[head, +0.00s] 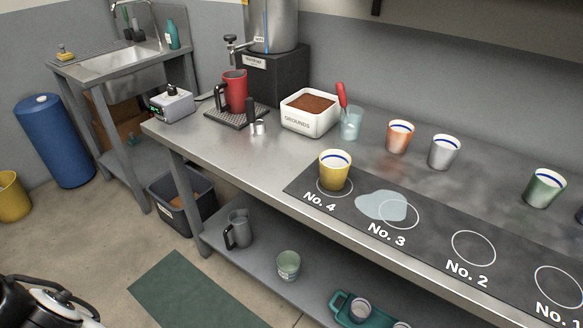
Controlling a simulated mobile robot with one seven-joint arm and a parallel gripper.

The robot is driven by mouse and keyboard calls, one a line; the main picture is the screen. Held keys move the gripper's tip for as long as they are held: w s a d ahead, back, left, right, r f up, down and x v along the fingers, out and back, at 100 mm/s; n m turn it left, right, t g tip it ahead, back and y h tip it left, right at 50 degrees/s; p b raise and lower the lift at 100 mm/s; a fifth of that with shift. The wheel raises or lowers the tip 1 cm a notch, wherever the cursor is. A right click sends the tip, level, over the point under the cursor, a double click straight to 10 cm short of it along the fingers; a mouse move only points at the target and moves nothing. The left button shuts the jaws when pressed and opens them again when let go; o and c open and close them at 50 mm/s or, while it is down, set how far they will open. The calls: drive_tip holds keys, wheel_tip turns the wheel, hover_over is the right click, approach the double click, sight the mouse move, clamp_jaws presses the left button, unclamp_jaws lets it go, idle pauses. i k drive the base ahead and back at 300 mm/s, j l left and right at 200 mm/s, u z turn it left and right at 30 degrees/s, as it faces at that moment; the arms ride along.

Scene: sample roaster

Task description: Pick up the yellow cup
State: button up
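The yellow cup (335,171) stands upright on the steel counter, on the circle marked No. 4 of the dark mat (437,246). It has a pale inside with a blue ring and looks empty. Nothing touches it. At the lower left corner, a black and white part of my own body (48,305) shows. I cannot make out my gripper's fingers in this view.
A pale spill (381,205) lies by circle No. 3, right of the yellow cup. Behind stand a clear glass with a red-handled tool (350,124), an orange cup (399,138), a grey cup (444,152) and a white grounds bin (310,120). A green cup (545,188) is farther right.

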sight(334, 164)
drive_tip(key=z, duration=0.8)
drive_tip(key=j+z, duration=0.95)
drive_tip(key=j, duration=0.35)
drive_tip(key=k+j+z, duration=0.2)
drive_tip(key=j, duration=0.35)
drive_tip(key=k+j, duration=0.1)
drive_tip(key=j, duration=0.4)
drive_tip(key=k+j, duration=0.1)
drive_tip(key=j, duration=0.4)
drive_tip(key=i+j, duration=0.25)
drive_tip(key=i, duration=0.2)
